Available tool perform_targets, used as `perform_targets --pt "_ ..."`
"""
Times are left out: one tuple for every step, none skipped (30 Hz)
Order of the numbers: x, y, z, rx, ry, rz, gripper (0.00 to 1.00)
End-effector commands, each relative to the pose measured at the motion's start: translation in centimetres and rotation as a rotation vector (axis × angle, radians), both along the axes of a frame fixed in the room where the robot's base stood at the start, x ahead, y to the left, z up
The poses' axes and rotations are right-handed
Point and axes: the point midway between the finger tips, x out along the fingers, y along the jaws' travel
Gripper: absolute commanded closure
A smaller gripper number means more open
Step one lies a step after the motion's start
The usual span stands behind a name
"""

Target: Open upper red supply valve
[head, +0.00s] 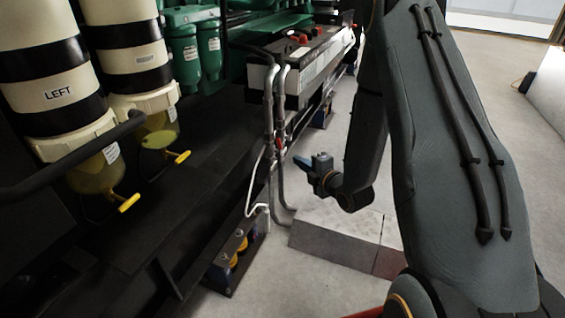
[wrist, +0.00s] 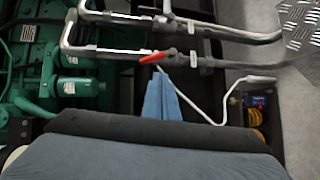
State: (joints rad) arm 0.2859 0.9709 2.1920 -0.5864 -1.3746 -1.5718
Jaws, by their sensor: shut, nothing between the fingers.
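A red lever handle (wrist: 157,57) sits on a grey pipe (wrist: 105,52) in the wrist view, slanting across it. My gripper (head: 310,163) is shut and empty, to the right of these pipes. Its blue fingers (wrist: 160,76) point toward the red lever in the wrist view, with their tips just short of it. Contact is not visible.
A thin white hose (wrist: 200,105) runs beside the pipes. A battery box with red caps (head: 300,38) sits behind them. Yellow-handled filter bowls (head: 128,203) and a black rail (head: 70,165) are at the left.

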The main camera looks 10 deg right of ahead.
Motion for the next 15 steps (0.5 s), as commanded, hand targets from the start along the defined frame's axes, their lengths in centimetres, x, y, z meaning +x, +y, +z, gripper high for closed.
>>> perform_targets --pt "0.0 0.4 -2.5 -0.026 -0.074 0.03 1.0" --pt "-0.1 0.6 -3.0 -0.042 -0.124 0.045 1.0" --pt "-0.4 0.9 -3.6 -0.062 -0.185 0.06 1.0" --pt "-0.6 1.0 -4.0 -0.075 -0.23 0.069 1.0" --pt "-0.8 1.1 -4.3 -0.088 -0.27 0.075 1.0" --pt "-1.2 1.2 -4.6 -0.102 -0.317 0.08 1.0" --pt "-1.4 1.3 -4.9 -0.111 -0.347 0.082 1.0" --pt "-1.6 1.3 -5.0 -0.119 -0.376 0.082 1.0" --pt "-1.9 1.3 -5.2 -0.127 -0.406 0.082 1.0" --pt "-2.1 1.3 -5.2 -0.131 -0.425 0.082 1.0" --pt "-2.2 1.3 -5.2 -0.135 -0.439 0.082 1.0" --pt "-2.3 1.4 -5.3 -0.14 -0.454 0.081 1.0" --pt "-2.3 1.4 -5.2 -0.141 -0.461 0.08 1.0" --pt "-2.2 1.4 -5.2 -0.142 -0.467 0.08 1.0" --pt "-2.0 1.6 -5.1 -0.144 -0.471 0.08 1.0"
